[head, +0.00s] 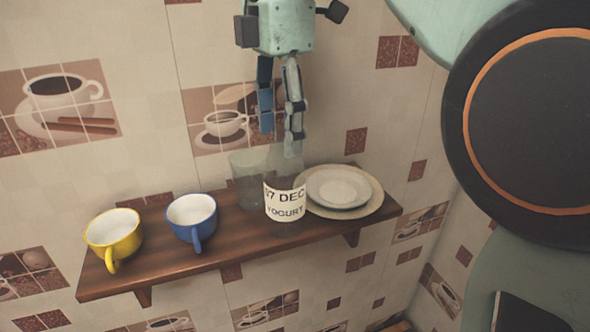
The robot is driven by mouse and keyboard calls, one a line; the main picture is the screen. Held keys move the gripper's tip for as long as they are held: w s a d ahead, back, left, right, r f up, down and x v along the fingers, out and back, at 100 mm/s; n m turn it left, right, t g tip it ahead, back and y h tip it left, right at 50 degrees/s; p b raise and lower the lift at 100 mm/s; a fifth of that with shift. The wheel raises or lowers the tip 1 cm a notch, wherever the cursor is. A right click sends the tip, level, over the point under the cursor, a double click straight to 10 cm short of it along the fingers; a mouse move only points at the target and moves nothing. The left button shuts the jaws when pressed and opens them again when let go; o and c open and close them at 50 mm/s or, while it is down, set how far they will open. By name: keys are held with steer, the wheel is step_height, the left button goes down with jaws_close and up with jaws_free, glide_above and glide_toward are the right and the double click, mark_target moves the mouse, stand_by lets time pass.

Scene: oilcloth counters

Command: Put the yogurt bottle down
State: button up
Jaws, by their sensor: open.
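The yogurt bottle (284,203) is a clear vessel with a white label reading "07 DEC YOGURT". It stands upright on the brown wooden wall shelf (235,235), right of the middle. My gripper (281,145) points down from above. Its fingers are open, with the tips at the top of the bottle. I cannot tell whether a fingertip touches the bottle.
A clear glass (248,178) stands just behind and left of the bottle. A stack of plates (366,201) is close on its right. A blue mug (192,218) and a yellow mug (114,235) stand to the left. The tiled wall (330,80) is behind.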

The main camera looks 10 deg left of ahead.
mark_target(280, 150)
step_height(280, 150, down, 4)
steer(key=shift+r+b, duration=0.1)
steer(key=shift+b, duration=0.2)
steer(key=shift+w+d+f, duration=0.1)
steer(key=shift+d+f, duration=0.05)
steer(key=shift+f, duration=1.3)
steer(key=shift+w+d+f, duration=0.1)
steer(key=shift+d+f, duration=0.05)
steer(key=shift+f, duration=1.3)
steer(key=shift+c, duration=0.6)
steer(key=c, duration=1.2)
steer(key=shift+c, duration=0.2)
steer(key=shift+s+r, duration=0.1)
steer(key=shift+r, duration=0.15)
